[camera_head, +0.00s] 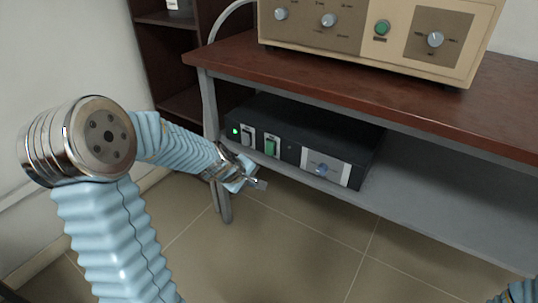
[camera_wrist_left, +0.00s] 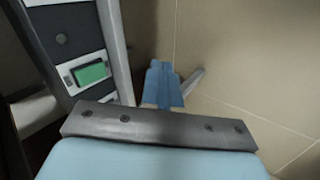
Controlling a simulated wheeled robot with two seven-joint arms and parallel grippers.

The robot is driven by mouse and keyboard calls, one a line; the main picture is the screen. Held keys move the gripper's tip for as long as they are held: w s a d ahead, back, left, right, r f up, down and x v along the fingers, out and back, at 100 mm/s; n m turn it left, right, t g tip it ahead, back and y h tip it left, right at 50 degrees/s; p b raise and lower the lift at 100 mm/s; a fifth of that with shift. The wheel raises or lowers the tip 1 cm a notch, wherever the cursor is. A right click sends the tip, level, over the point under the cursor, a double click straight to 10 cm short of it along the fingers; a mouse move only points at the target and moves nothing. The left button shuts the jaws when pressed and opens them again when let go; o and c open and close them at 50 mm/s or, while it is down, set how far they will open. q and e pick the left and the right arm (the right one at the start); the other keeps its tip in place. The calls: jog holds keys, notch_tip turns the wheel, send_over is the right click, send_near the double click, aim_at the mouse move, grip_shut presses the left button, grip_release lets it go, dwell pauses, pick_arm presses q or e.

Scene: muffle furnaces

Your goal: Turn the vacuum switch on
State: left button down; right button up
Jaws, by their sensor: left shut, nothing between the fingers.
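A black unit (camera_head: 310,135) sits on the lower shelf. Its front has a lit green light (camera_head: 235,131), a pale switch (camera_head: 247,135), a green switch (camera_head: 271,146) and a white panel with a knob (camera_head: 322,170). I cannot read which one is the vacuum switch. The green switch also shows in the left wrist view (camera_wrist_left: 91,74). My left gripper (camera_head: 259,184) is shut and empty, in front of and below the unit's switches, apart from the green switch. Its blue fingers (camera_wrist_left: 163,86) are together in the wrist view. My right gripper is out of view.
A beige control box (camera_head: 370,35) with knobs and a green button stands on the brown tabletop (camera_head: 240,58) above. The grey lower shelf (camera_head: 430,200) is bare to the right of the black unit. A dark cabinet (camera_head: 160,45) stands behind at left. Tiled floor in front is clear.

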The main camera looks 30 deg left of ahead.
aim_at(270, 148)
pick_arm(q)
jog(key=a+r+n+t, duration=0.1)
jog(key=a+r, duration=0.3)
jog(key=r, duration=0.4)
jog(key=shift+w+n+t+y, duration=0.3)
jog(key=shift+n, duration=0.5)
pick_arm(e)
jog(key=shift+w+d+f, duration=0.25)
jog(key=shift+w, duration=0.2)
pick_arm(q)
jog(key=shift+f, duration=0.1)
jog(key=w+r+b+x, duration=0.1)
jog(key=r+x, duration=0.1)
jog(key=x, duration=1.1)
jog(key=shift+w+d+b, duration=0.2)
jog(key=shift+w+b, duration=0.15)
jog(key=shift+w, duration=0.15)
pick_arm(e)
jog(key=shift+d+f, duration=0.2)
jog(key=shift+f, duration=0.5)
pick_arm(q)
jog(key=shift+f, duration=0.15)
